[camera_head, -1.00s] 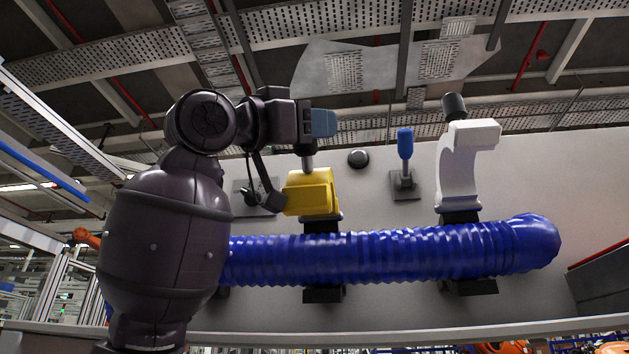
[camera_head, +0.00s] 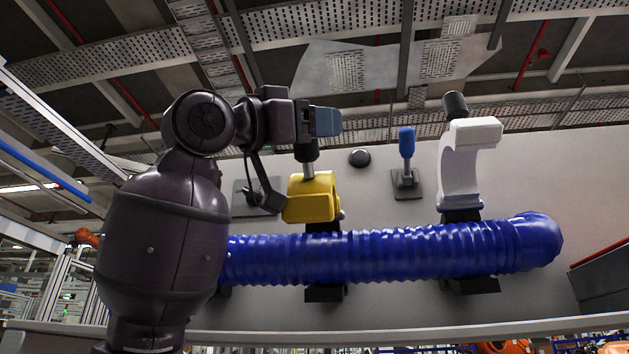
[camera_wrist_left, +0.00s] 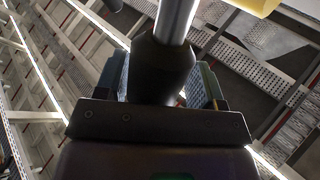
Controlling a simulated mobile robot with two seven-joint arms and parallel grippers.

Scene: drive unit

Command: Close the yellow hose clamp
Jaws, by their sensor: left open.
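The yellow hose clamp (camera_head: 309,200) stands upright above the blue hose (camera_head: 390,255), with its curved arm raised off the hose. Its lever has a silver rod (camera_head: 308,171) and a black knob (camera_head: 306,151) pointing up. My left gripper (camera_head: 325,122) is at the top of this lever, above the clamp. In the left wrist view the black knob (camera_wrist_left: 160,68) and rod (camera_wrist_left: 175,20) lie between the open blue fingers (camera_wrist_left: 165,85); I cannot tell whether they touch. A corner of the yellow clamp (camera_wrist_left: 252,5) shows at the upper right. My right gripper is not in view.
A white clamp (camera_head: 460,170) with a black knob stands raised to the right. A blue-handled lever (camera_head: 406,150) and a dark round knob (camera_head: 359,158) are on the grey panel (camera_head: 540,180) between them. My left arm covers the hose's left end.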

